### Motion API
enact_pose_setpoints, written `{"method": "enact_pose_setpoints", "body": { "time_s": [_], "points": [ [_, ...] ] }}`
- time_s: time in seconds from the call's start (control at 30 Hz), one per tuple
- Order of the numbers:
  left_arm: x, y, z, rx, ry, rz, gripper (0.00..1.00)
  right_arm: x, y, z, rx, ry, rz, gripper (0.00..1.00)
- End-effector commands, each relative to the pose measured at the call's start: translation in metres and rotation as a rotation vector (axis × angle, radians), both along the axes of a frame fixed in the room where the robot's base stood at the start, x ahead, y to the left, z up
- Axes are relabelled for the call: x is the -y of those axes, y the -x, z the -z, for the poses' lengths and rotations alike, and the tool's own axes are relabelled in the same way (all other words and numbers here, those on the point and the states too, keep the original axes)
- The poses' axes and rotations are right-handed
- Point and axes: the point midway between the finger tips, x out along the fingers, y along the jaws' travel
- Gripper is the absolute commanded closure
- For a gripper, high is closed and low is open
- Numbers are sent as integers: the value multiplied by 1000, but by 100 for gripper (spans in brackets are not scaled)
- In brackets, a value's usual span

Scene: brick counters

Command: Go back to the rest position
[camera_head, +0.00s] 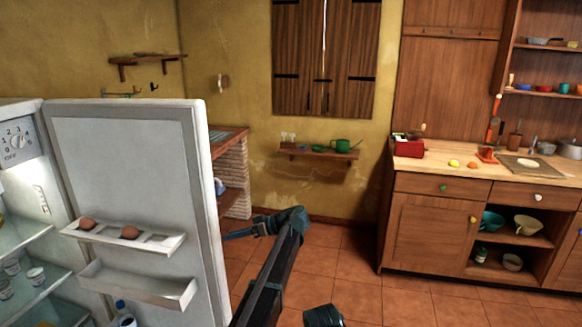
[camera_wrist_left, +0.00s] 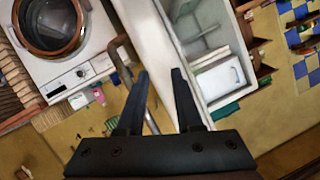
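My left gripper (camera_head: 238,234) is beside the outer edge of the open white fridge door (camera_head: 128,165), pointing left. In the left wrist view its two dark fingers (camera_wrist_left: 160,74) are apart with nothing held between them. The door's edge runs just past the fingers there, and whether they touch it is not clear. My right gripper does not show; a dark piece at the bottom of the head view is part of my own body.
The fridge door holds brown eggs (camera_head: 88,224) in its upper rack (camera_head: 150,240). A wooden counter (camera_head: 430,230) stands at the right. A small shelf (camera_head: 318,153) is on the back wall. The tiled floor (camera_head: 350,265) between is clear. A washing machine (camera_wrist_left: 100,66) shows in the left wrist view.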

Motion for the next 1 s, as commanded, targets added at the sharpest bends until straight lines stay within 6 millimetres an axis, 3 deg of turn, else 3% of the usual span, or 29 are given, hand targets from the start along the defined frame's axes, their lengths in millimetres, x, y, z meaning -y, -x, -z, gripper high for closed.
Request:
{"method": "enact_pose_setpoints", "body": {
  "time_s": [0.03,0.17,0.3,0.4,0.6,0.8,1.0],
  "points": [
    [-14,42,19,-92,92,32,65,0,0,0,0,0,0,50],
    [-24,111,68,-331,357,178,65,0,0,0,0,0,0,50],
    [-13,183,112,-526,631,403,65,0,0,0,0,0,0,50],
    [1,219,129,-601,766,554,65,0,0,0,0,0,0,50],
    [30,273,146,-662,944,812,65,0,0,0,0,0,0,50],
    [59,318,150,-667,1057,1046,65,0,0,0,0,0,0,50],
    [98,326,119,-768,1035,1124,65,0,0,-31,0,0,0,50]
  ]
}}
